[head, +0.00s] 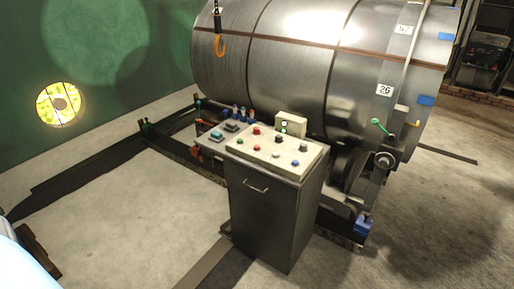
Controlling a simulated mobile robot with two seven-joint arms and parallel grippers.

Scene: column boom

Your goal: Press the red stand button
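A control stand (268,210) with a dark cabinet and a pale sloped top panel (310,160) stands in the middle of the head view. Several small buttons and knobs sit on the panel. One red button (257,130) is near its back left, and another red button (257,148) is nearer its front left. I cannot tell which of these is the named stand button, or whether either is pressed in. Neither of my grippers is in view.
A large metal drum (290,50) lies on a frame behind the stand. An orange hook (219,45) hangs before it. A green wall (100,60) is at the left. The concrete floor (140,225) left of the stand is largely clear, with a dark strip across it.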

